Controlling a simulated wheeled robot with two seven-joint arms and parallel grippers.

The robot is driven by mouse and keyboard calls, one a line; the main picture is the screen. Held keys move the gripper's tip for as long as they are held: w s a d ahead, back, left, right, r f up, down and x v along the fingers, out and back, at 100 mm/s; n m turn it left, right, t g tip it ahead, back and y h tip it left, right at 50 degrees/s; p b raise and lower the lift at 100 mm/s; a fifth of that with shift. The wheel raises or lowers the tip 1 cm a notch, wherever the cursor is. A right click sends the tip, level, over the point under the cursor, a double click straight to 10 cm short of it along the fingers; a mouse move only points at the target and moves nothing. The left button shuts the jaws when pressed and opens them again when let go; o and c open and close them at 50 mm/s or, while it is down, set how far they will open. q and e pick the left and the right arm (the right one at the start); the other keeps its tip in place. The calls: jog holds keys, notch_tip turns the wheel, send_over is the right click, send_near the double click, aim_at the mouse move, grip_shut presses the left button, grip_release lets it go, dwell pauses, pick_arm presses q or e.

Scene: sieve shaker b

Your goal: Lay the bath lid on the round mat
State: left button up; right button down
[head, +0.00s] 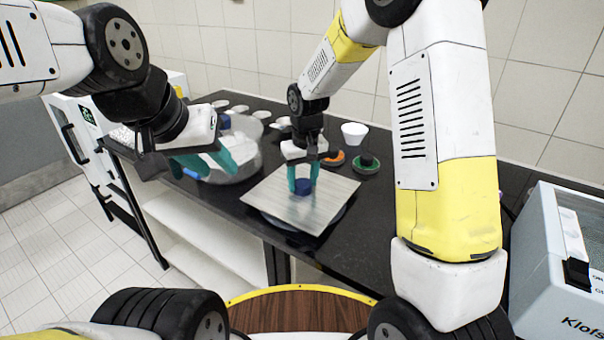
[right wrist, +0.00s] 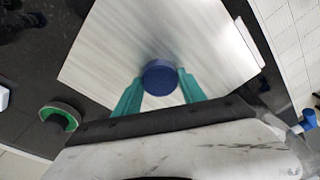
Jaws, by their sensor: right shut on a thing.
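The bath lid (head: 262,195) is a square, brushed-metal plate with a round blue knob (head: 303,187). My right gripper (head: 302,183) is shut on this knob, its teal fingers on either side. The right wrist view also shows the lid (right wrist: 190,45) and the knob (right wrist: 160,77) between the fingertips. The lid lies roughly flat over a dark round shape (head: 341,217), which looks like the round mat. Most of it is hidden, and I cannot tell whether the lid touches it. My left gripper (head: 207,163) is open and empty, by the round metal bath (head: 245,150).
A green-and-black disc (head: 366,164), an orange-and-black disc (head: 333,158) and a white cup (head: 354,134) stand behind the lid. Several small white dishes (head: 238,108) line the back. A grey-blue machine (head: 560,250) is at the right. Black worktop (head: 375,205) is clear right of the lid.

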aim_at(305, 186)
jog(key=shift+f, duration=0.85)
jog(key=shift+f, duration=0.1)
jog(key=c, duration=0.7)
grip_release()
jog(key=shift+f, duration=0.1)
jog(key=shift+o, duration=0.2)
jog(key=s+d+r+m+t, duration=0.1)
jog(key=s+d+r, duration=0.2)
jog(key=r, duration=0.6)
jog(key=s+d+r, duration=0.2)
jog(key=s+r, duration=0.1)
jog(key=r, duration=0.6)
jog(key=s+d+r+m+t, duration=0.1)
jog(key=s+d, duration=0.3)
jog(key=s, duration=0.4)
jog(key=s+d+r+m+t+y, duration=0.1)
jog(key=s+d+r+m+t, duration=0.1)
jog(key=s, duration=0.7)
jog(key=shift+s+d+r+t+y, duration=0.15)
jog(key=shift+d+r+t+y, duration=0.15)
jog(key=shift+d+r+t, duration=0.6)
